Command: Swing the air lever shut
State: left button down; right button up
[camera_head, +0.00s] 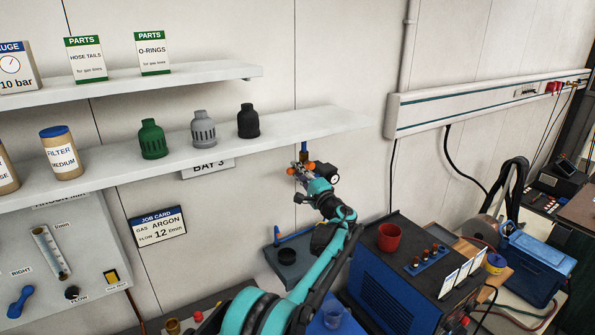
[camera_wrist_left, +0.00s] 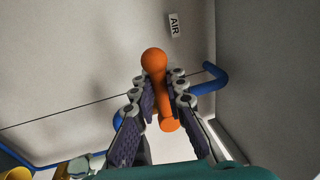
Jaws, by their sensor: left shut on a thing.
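The air lever is an orange handle with a round knob end (camera_wrist_left: 153,60) in the left wrist view, beside a small AIR label (camera_wrist_left: 174,25) on the pale wall. My left gripper (camera_wrist_left: 160,90) has a finger on each side of the lever and is shut on it. A blue pipe (camera_wrist_left: 211,80) runs behind the fingers. In the head view my left gripper (camera_head: 302,176) is at the wall just under the lower shelf, and small orange parts show around it. The lever's pivot is mostly hidden by the fingers. My right gripper is in neither view.
The lower shelf (camera_head: 320,122) with green, grey and black nozzles lies just above the gripper. A gas panel (camera_head: 95,255) is at the left. A blue welder with a red cup (camera_head: 389,237) stands at the lower right. Open wall lies right of the gripper.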

pick_arm(q)
jog(key=shift+f, duration=0.1)
dwell(0.3)
jog(key=c, duration=1.5)
grip_release()
jog(key=shift+c, duration=0.2)
jog(key=v, duration=1.2)
